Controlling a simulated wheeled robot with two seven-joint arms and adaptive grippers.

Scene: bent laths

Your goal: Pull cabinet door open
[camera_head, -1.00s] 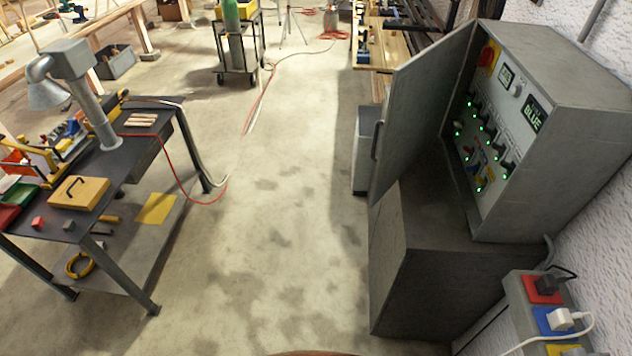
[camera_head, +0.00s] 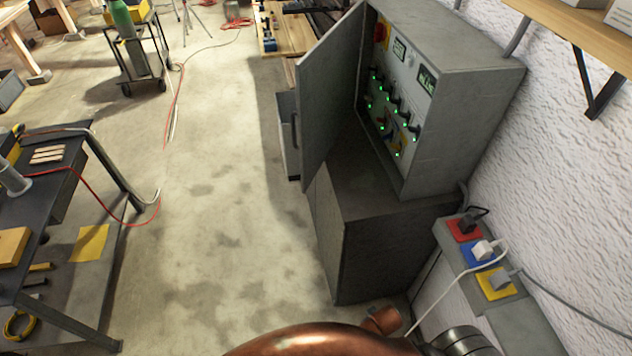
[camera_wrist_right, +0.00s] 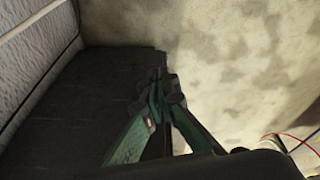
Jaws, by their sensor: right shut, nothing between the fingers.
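The grey wall-side cabinet (camera_head: 465,105) stands on a dark lower cabinet (camera_head: 365,190). Its door (camera_head: 325,95) stands wide open, swung out to the left, and the panel inside with green lights and switches is exposed. A handle (camera_head: 296,133) shows on the door's outer face. My right gripper (camera_wrist_right: 170,82) shows in the right wrist view with its greenish fingers shut and empty. A dark flat surface lies to its left there; I cannot tell whether it touches anything. The right gripper is not in the head view. My left gripper is in no view.
A socket box (camera_head: 480,265) with plugs and cables is at the right by the wall. A shelf (camera_head: 590,30) juts out at top right. A workbench (camera_head: 45,190) stands at the left with a red cable hanging down. The concrete floor (camera_head: 220,200) between is clear.

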